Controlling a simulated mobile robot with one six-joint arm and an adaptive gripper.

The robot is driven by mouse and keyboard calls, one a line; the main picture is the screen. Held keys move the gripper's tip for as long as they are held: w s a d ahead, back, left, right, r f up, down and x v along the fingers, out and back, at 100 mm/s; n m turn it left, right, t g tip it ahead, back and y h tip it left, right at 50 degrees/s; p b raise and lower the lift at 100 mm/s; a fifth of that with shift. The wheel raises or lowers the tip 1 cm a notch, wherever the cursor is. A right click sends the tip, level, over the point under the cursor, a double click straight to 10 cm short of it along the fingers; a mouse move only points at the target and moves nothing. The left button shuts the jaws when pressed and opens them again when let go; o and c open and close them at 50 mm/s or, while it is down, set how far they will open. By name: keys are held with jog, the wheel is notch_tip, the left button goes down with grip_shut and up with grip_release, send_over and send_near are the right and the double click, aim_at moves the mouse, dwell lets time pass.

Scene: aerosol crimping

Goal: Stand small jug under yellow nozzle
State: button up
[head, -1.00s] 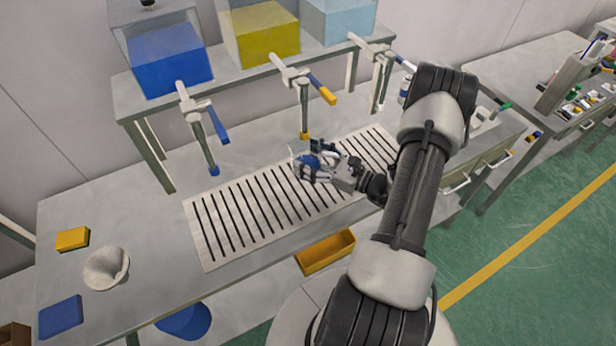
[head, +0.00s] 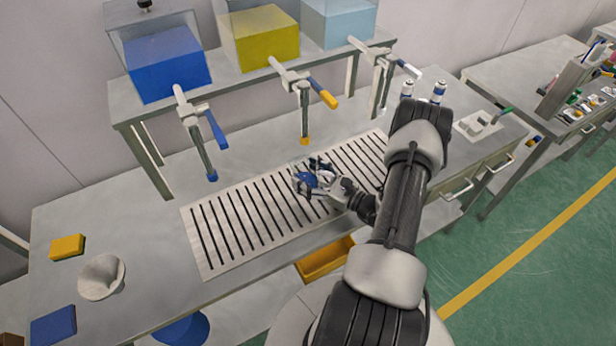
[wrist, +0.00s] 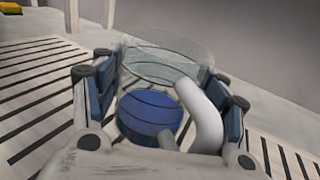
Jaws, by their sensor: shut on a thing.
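My gripper (head: 314,176) is shut on the small jug (head: 299,182), a clear vessel with a pale handle and a blue mass inside. In the wrist view the jug's clear rim (wrist: 165,62) and pale curved handle (wrist: 205,118) show between the two blue-padded fingers (wrist: 165,108). The jug looks about upright over the slotted drain grate. I cannot tell whether its base touches the grate. The yellow nozzle (head: 305,140) hangs from a tap with a yellow lever, just behind and above the jug in the head view.
The slotted grate (head: 208,245) runs along the bench. A blue nozzle (head: 212,176) hangs to the left and a pale-levered tap (head: 382,65) to the right. A white funnel (head: 102,278), a yellow block (head: 67,246) and a blue block (head: 53,325) lie at the left.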

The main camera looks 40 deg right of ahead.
jog(key=shift+f, duration=0.25)
jog(key=shift+f, duration=0.1)
jog(key=shift+f, duration=0.15)
jog(key=o, duration=1.1)
jog(key=shift+o, duration=0.2)
jog(key=shift+r, duration=0.3)
jog(key=v, duration=1.2)
jog(key=shift+f, duration=0.1)
